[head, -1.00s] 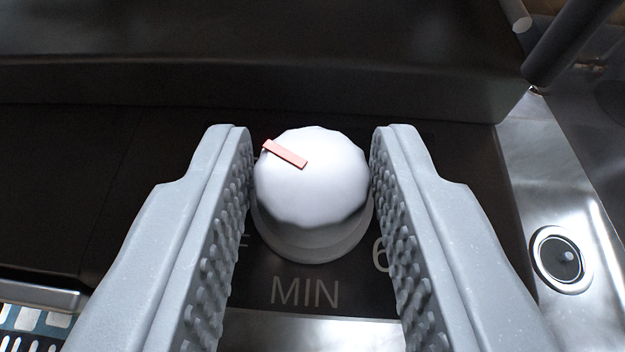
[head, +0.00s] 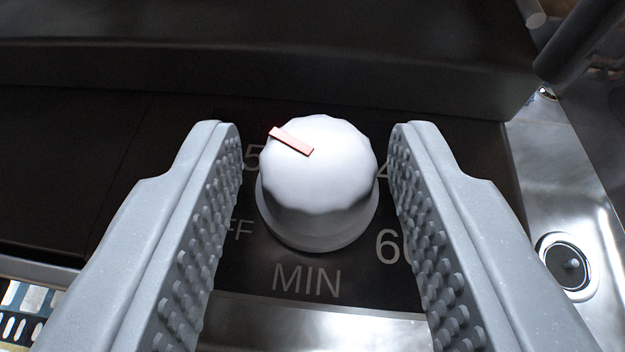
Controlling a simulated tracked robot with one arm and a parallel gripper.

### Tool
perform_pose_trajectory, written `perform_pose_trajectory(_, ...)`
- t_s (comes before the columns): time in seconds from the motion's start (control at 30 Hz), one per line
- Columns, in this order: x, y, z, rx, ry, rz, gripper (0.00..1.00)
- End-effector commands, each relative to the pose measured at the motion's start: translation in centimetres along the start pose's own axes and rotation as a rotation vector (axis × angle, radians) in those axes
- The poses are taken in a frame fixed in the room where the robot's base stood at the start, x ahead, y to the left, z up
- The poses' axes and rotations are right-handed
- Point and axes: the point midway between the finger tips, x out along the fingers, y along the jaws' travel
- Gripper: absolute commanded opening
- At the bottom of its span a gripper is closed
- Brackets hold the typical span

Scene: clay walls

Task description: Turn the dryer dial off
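The dryer dial (head: 318,185) is a white scalloped knob with a red pointer mark (head: 291,141) on its top, aimed to the upper left. It sits on a black panel printed with "MIN" (head: 306,281), "60" at its lower right and a partly hidden "FF" (head: 238,229) at its lower left. A "5" shows at the dial's upper left, near the pointer. My gripper (head: 317,140) is open, with one studded grey finger on each side of the dial. Dark gaps show between both fingers and the knob. The fingers cover part of the printed scale.
A black ledge (head: 250,75) runs across behind the panel. To the right is a shiny metal strip with a round button (head: 564,262) and a dark bar (head: 590,40) above it. A patterned surface shows at the lower left corner.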

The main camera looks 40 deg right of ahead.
Motion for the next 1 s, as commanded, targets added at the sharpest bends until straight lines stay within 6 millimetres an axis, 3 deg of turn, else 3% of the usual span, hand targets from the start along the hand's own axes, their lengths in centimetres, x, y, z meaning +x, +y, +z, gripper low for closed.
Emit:
perform_pose_trajectory(0.17,-2.0,-0.2,-0.2,-0.001,0.002,-0.003,0.39)
perform_pose_trajectory(0.63,-11.2,-0.1,-0.2,0.0,0.004,-0.005,0.39)
perform_pose_trajectory(0.8,-12.9,-0.1,0.0,0.0,0.0,-0.002,0.39)
perform_pose_trajectory(1.0,-13.6,-0.1,0.1,0.0,-0.001,-0.001,0.39)
